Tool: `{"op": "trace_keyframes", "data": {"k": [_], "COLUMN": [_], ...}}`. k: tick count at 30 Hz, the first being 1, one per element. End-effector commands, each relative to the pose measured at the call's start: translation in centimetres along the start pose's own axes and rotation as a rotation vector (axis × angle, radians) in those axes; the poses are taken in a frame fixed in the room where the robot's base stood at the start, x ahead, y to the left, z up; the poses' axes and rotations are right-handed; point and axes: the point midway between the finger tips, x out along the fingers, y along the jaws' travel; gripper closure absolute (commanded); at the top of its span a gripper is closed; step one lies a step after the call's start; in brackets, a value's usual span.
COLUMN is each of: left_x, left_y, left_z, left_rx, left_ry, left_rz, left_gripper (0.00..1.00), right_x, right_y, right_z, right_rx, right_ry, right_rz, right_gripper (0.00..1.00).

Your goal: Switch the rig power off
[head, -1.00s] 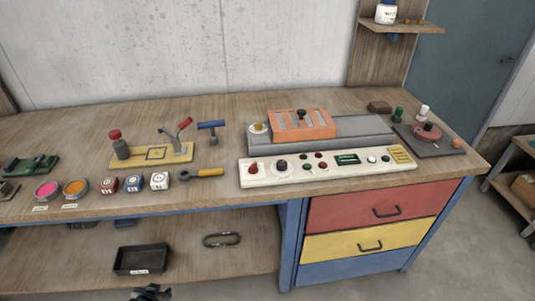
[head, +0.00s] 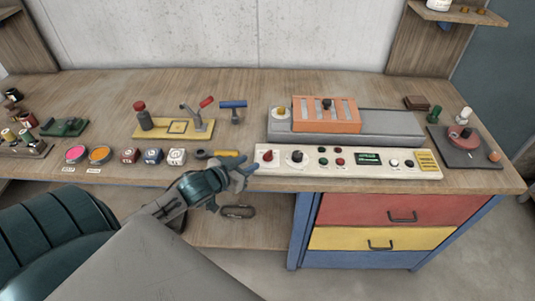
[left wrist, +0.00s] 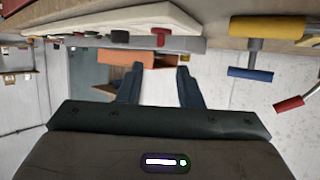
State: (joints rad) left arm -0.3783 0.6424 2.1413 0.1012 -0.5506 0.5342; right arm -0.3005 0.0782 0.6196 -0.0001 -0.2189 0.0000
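The white control panel (head: 345,172) lies along the bench's front edge. It carries a red knob (head: 268,156) at its left end, a black knob (head: 297,157), small green and red buttons, a lit green display (head: 367,158) and pale buttons. My left gripper (head: 242,167) is open and empty, just left of the panel's left end, apart from the red knob. In the left wrist view, the bench appears upside down; the red knob (left wrist: 160,38) and black knob (left wrist: 120,37) show beyond the two spread fingers (left wrist: 158,80). My right gripper is out of view.
A yellow-handled tool (head: 218,154) lies close behind my left gripper. An orange slotted block (head: 325,115) on a grey base stands behind the panel. Small cubes (head: 153,156) and paint pots (head: 99,155) line the left front. Drawers (head: 400,208) sit below the panel.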

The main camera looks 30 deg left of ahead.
Motion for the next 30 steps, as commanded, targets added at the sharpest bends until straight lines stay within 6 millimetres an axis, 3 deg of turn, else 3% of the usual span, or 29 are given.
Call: {"op": "trace_keyframes", "data": {"k": [9,15,27,28,30], "left_x": [5.7,8.3,9.2,9.2,9.2], "left_y": [0.0,0.0,0.1,0.1,0.1], "left_z": [-0.2,-0.1,0.1,0.1,0.1], "left_rx": [-0.006,-0.003,0.001,0.001,0.001], "left_ry": [0.001,-0.001,-0.001,-0.001,-0.001], "left_rz": [-0.001,0.000,0.001,0.001,0.001], "left_gripper": [0.67,0.67,0.67,0.69,0.83], "right_x": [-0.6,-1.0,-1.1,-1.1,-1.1], "right_y": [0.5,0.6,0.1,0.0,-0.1], "right_z": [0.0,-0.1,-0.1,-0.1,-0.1], "right_rx": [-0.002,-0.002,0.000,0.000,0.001], "right_ry": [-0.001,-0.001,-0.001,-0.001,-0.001], "right_rz": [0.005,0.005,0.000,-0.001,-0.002], "right_gripper": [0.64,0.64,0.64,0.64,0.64]}}
